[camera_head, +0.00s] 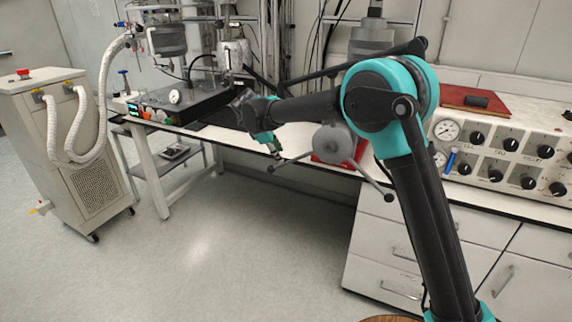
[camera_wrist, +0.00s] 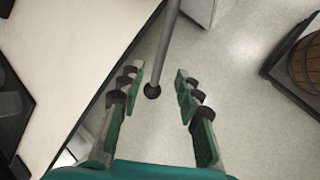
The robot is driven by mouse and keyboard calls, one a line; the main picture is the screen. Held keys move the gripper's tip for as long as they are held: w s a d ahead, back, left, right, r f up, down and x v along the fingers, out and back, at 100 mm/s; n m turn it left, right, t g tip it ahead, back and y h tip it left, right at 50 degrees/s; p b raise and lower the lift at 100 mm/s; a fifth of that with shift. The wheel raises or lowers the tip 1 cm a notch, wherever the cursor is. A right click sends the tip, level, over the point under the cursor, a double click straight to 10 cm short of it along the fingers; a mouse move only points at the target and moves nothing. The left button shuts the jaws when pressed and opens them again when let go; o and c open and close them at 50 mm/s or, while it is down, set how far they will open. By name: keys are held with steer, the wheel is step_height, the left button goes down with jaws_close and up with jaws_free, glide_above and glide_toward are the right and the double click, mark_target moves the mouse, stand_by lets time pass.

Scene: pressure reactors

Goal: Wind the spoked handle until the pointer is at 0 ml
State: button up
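The spoked handle (camera_head: 333,143) has a grey round hub and thin spokes ending in dark ball knobs. It stands out at the bench's front edge, partly behind my arm. My gripper (camera_head: 275,150) is at the handle's left side, near the ball end of a spoke. In the wrist view my gripper (camera_wrist: 156,84) is open. One spoke (camera_wrist: 168,40) comes in from the top, and its dark ball lies between the two green-padded fingers, with a gap on both sides. The pointer and its ml scale cannot be made out in either view.
The bench (camera_head: 300,140) runs behind the handle, with a red thing by the hub. A control panel (camera_head: 505,150) with knobs and gauges stands at right, above drawers (camera_head: 395,240). A wheeled cabinet (camera_head: 75,140) with white hoses is at left.

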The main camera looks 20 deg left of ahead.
mark_target(286, 163)
steer(key=x, duration=0.8)
jaws_close()
